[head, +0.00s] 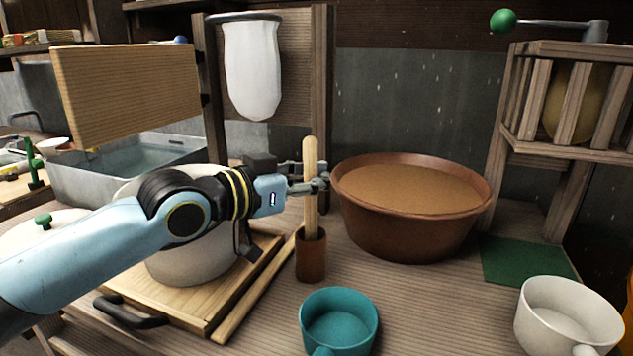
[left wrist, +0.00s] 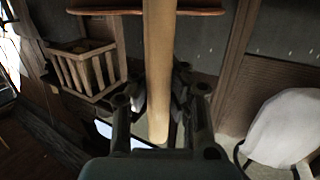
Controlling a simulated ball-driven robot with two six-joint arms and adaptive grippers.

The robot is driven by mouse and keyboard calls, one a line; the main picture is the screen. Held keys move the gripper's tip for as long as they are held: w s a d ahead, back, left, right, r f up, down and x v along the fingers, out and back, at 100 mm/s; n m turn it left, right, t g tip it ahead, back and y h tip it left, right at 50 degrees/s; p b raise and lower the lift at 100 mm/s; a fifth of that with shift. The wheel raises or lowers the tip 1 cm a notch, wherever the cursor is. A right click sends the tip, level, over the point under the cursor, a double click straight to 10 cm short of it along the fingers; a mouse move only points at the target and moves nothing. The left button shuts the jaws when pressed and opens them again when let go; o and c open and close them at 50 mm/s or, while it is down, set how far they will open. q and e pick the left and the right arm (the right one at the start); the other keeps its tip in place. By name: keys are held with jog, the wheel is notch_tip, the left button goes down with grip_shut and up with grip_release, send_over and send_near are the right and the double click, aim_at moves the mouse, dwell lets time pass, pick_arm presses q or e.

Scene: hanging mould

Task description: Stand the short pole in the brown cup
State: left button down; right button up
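The short pole (head: 310,165) is pale wood with a rounded top. It stands nearly upright, with its lower end inside the small brown cup (head: 311,262); whether it touches the cup's bottom is hidden. My left gripper (head: 311,185) is around the pole's upper half, above the cup, and looks shut on it. In the left wrist view the pole (left wrist: 159,70) runs between the two fingers. The brown cup stands upright on the wooden counter. My right gripper is not in view.
A large brown basin (head: 400,235) stands right of the cup. A teal cup (head: 340,325) is in front, and a white cup (head: 565,325) at the right. A wooden stick (head: 255,292) lies along the board left of the brown cup. A white cloth bag (head: 252,70) hangs behind.

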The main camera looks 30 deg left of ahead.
pick_arm(q)
jog(key=shift+f, duration=0.1)
jog(key=c, duration=1.9)
grip_release()
jog(key=shift+c, duration=0.2)
jog(key=o, duration=0.4)
jog(key=shift+o, duration=0.3)
jog(key=shift+r, duration=0.25)
jog(key=p+v, duration=1.2)
jog(key=p, duration=0.2)
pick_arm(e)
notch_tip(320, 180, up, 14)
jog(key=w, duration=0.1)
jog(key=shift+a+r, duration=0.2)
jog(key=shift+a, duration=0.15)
pick_arm(q)
jog(key=shift+f, duration=0.15)
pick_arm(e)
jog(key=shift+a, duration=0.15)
